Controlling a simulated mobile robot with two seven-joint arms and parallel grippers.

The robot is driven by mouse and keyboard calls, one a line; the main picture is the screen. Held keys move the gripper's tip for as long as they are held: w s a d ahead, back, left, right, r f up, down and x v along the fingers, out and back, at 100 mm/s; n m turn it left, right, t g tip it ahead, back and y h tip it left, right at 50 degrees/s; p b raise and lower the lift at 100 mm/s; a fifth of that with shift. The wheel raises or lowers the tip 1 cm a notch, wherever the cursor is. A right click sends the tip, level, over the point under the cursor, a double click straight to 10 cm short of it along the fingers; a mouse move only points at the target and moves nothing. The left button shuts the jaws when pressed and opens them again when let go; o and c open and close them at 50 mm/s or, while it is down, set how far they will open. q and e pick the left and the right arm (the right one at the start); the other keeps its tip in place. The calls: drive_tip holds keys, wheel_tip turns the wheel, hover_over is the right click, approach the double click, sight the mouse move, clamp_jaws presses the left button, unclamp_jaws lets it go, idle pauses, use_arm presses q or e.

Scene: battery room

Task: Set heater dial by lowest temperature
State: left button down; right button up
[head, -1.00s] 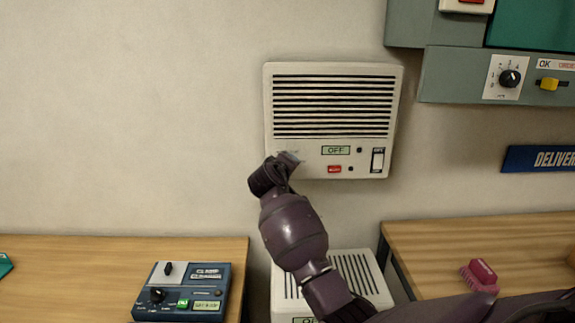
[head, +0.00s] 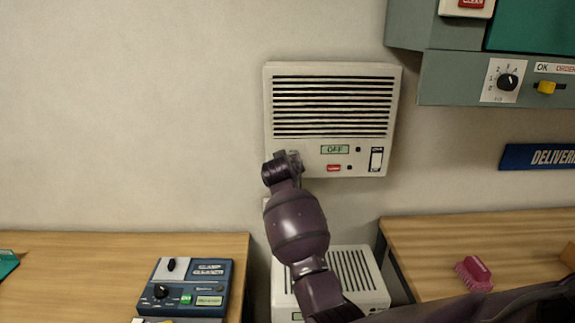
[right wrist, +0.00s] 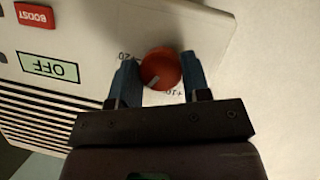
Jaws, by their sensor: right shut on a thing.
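The wall heater (head: 333,105) is a cream panel with dark slats, and its small display (head: 335,149) reads OFF. In the right wrist view a round red dial (right wrist: 160,68) with a pale pointer mark sits on the panel, with printed "+20" and "+10" beside it. My right gripper (right wrist: 160,75) has its two blue fingers on either side of the dial, shut on it. In the head view my right gripper (head: 287,158) is at the heater's lower left corner and hides the dial. My left gripper is not in view.
A red BOOST button (head: 334,168) and a rocker switch (head: 376,160) are on the heater. A second white vented unit (head: 350,270) stands below. A blue control box (head: 185,288) is on the left table; a pink brush (head: 474,272) is on the right table.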

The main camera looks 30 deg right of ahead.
idle(0.4)
drive_tip(key=o, duration=0.9)
drive_tip(key=b+v, duration=0.1)
drive_tip(key=v, duration=0.9)
drive_tip(key=shift+s+a+r, duration=0.1)
drive_tip(key=shift+s+a, duration=0.15)
drive_tip(key=shift+s, duration=0.05)
